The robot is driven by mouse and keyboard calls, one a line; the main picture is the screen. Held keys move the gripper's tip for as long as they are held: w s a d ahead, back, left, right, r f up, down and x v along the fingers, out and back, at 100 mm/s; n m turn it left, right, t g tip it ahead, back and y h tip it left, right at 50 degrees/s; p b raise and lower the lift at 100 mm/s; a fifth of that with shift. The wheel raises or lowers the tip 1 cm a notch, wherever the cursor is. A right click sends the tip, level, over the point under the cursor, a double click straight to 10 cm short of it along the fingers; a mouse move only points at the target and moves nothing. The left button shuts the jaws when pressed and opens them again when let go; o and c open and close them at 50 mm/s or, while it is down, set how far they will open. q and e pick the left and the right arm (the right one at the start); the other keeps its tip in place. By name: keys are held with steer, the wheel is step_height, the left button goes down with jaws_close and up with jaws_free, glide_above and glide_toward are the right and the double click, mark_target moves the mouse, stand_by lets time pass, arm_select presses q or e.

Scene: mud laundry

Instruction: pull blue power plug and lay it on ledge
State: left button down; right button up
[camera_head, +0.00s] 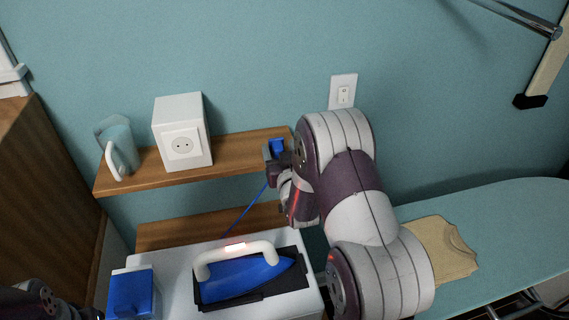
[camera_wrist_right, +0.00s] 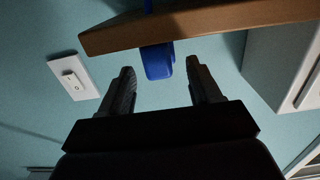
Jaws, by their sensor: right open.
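The blue power plug (camera_head: 277,146) is at the right end of the wooden ledge (camera_head: 228,150). In the right wrist view the blue plug (camera_wrist_right: 157,62) juts past the ledge's edge (camera_wrist_right: 215,20), between and just beyond the fingertips. My right gripper (camera_wrist_right: 160,77) is open, with a finger on each side of the plug and visible gaps. In the head view my right gripper (camera_head: 272,156) is at the ledge's right end, partly hidden by its own arm. A white socket box (camera_head: 183,143) on the ledge has an empty socket face. Part of my left arm shows at bottom left; its jaws are unclear.
A translucent jug (camera_head: 118,142) stands at the ledge's left end. A blue cord (camera_head: 246,210) runs down from the plug toward a blue iron (camera_head: 240,280) on a white unit. A wall switch (camera_head: 343,92) is to the right. An ironing board (camera_head: 500,215) holds a tan cloth.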

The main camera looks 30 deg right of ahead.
steer(key=b+v, duration=0.3)
steer(key=v, duration=0.8)
steer(key=shift+s, duration=0.3)
